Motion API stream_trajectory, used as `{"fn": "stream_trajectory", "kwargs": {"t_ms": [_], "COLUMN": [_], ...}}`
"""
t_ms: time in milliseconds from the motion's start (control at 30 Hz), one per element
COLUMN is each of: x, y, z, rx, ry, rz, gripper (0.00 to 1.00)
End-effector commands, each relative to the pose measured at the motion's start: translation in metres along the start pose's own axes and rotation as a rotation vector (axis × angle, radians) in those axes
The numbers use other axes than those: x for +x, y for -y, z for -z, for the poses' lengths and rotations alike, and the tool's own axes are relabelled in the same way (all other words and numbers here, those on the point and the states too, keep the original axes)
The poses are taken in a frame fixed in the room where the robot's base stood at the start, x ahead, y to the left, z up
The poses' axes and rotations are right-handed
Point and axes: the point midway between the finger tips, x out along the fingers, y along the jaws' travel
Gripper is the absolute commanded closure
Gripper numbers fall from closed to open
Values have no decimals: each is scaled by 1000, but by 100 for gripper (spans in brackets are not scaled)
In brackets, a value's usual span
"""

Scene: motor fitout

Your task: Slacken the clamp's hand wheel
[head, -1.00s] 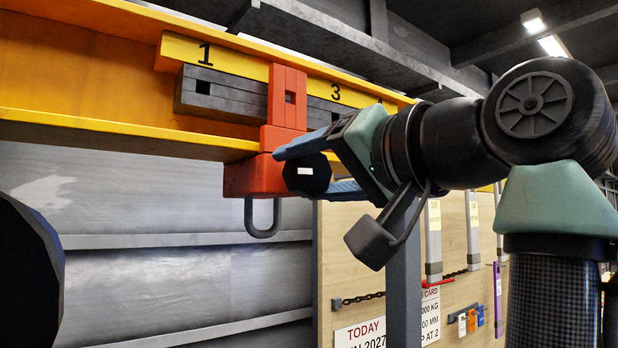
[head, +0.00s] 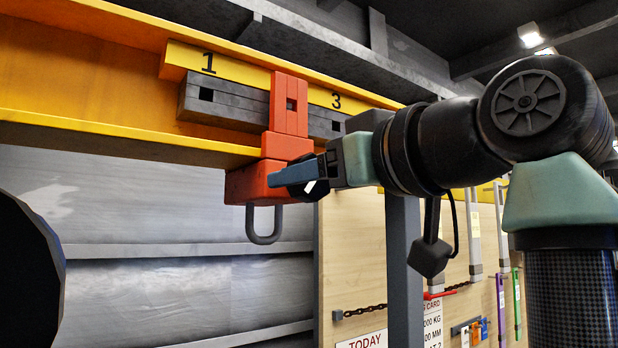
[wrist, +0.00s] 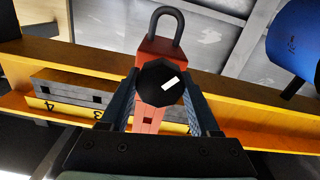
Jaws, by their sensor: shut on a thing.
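The orange-red clamp (head: 260,181) hangs on the lower edge of the yellow beam, with a grey hook loop (head: 264,224) beneath it. Its hand wheel (wrist: 154,92) is a black many-sided knob with a white mark, seen face-on in the wrist view. In the head view the wheel (head: 299,192) is partly hidden by a blue finger. My gripper (wrist: 161,74) has one finger on each side of the wheel and is shut on it. In the head view my gripper (head: 290,177) reaches in from the right, roughly level.
The yellow beam (head: 95,80) runs across the top, with a grey slotted bar (head: 226,104) and a numbered yellow strip (head: 232,68) behind the clamp. A grey post (head: 401,260) and a wooden board (head: 352,245) stand below my arm. A blue cylinder (wrist: 294,40) shows in the wrist view.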

Motion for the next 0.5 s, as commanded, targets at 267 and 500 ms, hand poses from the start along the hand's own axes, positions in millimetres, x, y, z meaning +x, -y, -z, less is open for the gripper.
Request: {"fn": "stream_trajectory", "kwargs": {"t_ms": [267,500], "x": [0,0], "y": [0,0], "z": [-1,-1], "rx": [-102,-128], "ry": [4,4], "rz": [0,1], "gripper": [93,93]}}
